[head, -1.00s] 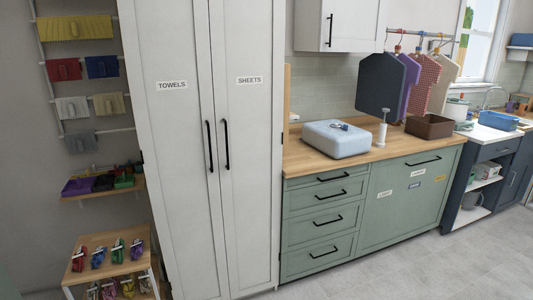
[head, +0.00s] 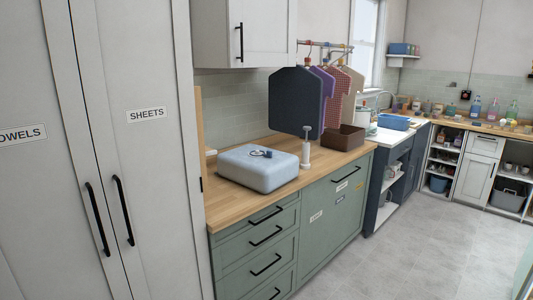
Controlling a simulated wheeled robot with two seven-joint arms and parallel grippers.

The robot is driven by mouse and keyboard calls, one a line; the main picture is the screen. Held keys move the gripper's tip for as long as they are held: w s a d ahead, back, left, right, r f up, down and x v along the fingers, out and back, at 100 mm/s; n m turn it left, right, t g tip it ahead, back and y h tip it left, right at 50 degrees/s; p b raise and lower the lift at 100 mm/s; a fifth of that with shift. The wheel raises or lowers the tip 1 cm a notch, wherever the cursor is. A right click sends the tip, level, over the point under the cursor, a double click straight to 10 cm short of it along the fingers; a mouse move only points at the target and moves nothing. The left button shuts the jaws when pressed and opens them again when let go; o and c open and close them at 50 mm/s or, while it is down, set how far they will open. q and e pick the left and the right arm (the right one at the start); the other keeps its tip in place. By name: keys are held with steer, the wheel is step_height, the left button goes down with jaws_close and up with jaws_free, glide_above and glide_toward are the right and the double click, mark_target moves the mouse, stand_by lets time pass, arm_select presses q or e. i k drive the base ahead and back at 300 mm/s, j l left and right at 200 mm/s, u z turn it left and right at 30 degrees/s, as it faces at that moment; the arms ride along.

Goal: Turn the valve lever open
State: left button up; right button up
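I cannot make out a valve lever in the head view. Neither of my grippers shows in the head view.
A tall white cabinet (head: 150,190) stands close at the left. The green drawer unit (head: 262,240) carries the wooden counter (head: 226,207). A brown bin (head: 345,139) and hanging garments (head: 297,101) are behind. Grey floor (head: 400,250) is open at the right.

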mark_target(269, 154)
steer(key=i+u, duration=0.2)
steer(key=u, duration=0.25)
steer(key=i+l+u, duration=0.2)
steer(key=u, duration=0.2)
